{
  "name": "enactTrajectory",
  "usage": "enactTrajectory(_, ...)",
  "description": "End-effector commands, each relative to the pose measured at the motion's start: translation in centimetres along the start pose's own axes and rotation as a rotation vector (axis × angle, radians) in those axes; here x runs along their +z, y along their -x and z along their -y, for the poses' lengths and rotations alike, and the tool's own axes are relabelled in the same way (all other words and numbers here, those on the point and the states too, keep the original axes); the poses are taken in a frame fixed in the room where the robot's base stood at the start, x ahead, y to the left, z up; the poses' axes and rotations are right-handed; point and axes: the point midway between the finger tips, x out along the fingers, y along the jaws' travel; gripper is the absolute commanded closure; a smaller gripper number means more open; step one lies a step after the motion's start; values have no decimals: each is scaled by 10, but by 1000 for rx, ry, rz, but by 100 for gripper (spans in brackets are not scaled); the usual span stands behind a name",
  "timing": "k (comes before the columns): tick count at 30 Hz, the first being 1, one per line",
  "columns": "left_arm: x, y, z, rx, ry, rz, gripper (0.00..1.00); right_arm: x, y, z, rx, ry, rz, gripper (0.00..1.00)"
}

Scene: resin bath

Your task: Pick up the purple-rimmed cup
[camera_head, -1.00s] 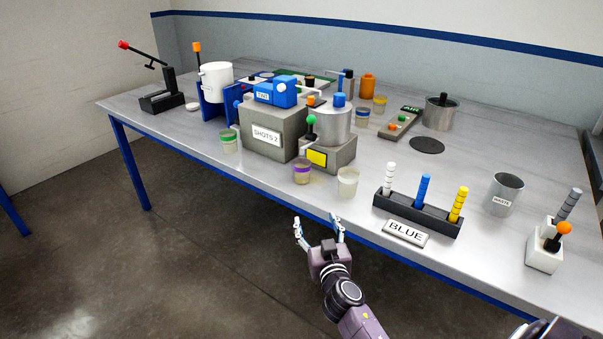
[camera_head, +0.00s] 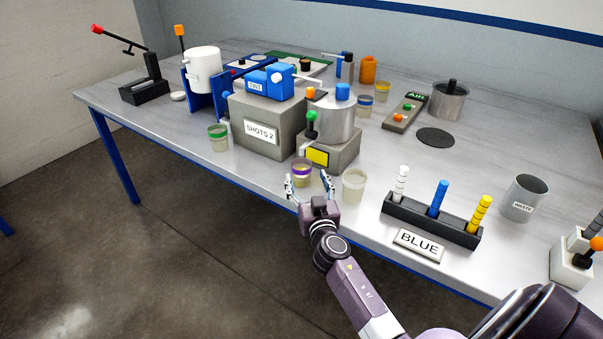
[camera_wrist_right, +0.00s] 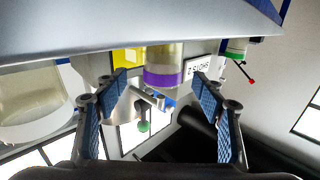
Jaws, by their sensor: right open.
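The purple-rimmed cup (camera_head: 302,171) is a small clear cup with a purple band. It stands near the table's front edge, in front of the grey block with the yellow label. My right gripper (camera_head: 309,184) is open, its two fingers pointing at the cup from the front edge side. In the right wrist view the cup (camera_wrist_right: 164,68) appears upside down, ahead of and between the open fingers (camera_wrist_right: 160,100). My left gripper is not in view.
A plain clear cup (camera_head: 354,185) stands close to the right of the right gripper. A green-rimmed cup (camera_head: 218,138) is further left. The SHOTS 2 block (camera_head: 262,112) is behind left. A dark rack (camera_head: 432,219) with colored stacks and a BLUE sign (camera_head: 419,245) are to the right.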

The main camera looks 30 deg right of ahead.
Motion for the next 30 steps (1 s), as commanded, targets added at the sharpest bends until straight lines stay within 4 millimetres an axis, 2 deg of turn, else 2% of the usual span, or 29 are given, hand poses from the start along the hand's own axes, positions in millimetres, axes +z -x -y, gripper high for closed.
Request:
enactTrajectory(4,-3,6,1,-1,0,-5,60,-4,-21,5,0,2,-2,37)
enactTrajectory(9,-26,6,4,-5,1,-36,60,-2,-36,5,-1,1,-1,37)
enactTrajectory(13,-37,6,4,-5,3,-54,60,-2,-39,5,-1,1,-1,37)
enactTrajectory(18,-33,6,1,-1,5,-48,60,-2,-39,5,-1,1,-1,37)
enactTrajectory(24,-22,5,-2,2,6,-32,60,-2,-39,4,-1,1,-1,59)
enactTrajectory(30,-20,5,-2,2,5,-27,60,-2,-39,4,-1,1,-1,81)
